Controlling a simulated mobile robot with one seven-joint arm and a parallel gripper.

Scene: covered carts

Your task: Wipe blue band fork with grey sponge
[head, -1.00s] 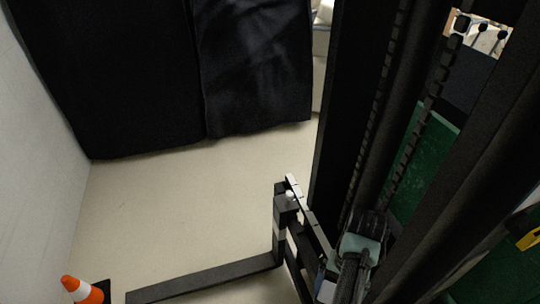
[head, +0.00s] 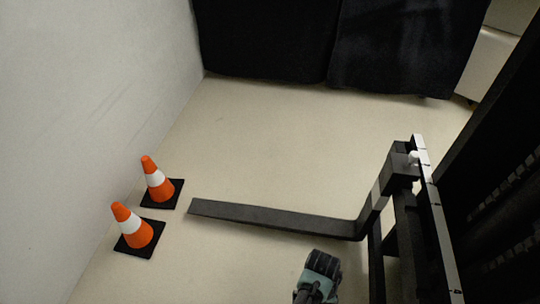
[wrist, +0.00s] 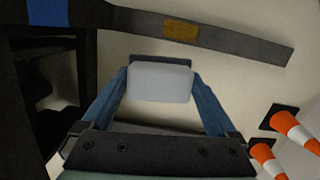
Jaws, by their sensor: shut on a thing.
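My gripper (wrist: 160,76) is shut on a light grey sponge (wrist: 160,90), held between its two blue fingers in the wrist view. A long dark fork (wrist: 245,44) crosses the top of the wrist view, beyond the sponge, with a yellow-brown patch (wrist: 180,29) on it. Floor shows between sponge and fork in the picture. A blue band (wrist: 47,13) shows on a dark piece at the top left; I cannot tell if it belongs to that fork. In the head view a dark fork (head: 275,217) lies low over the floor. The sponge is not visible there.
Two orange-and-white cones (head: 133,228) (head: 157,180) stand left of the fork tip, by the pale wall (head: 100,110). A dark upright frame (head: 495,190) stands at right. Black covers (head: 405,45) hang at the back. The floor (head: 285,135) between is clear.

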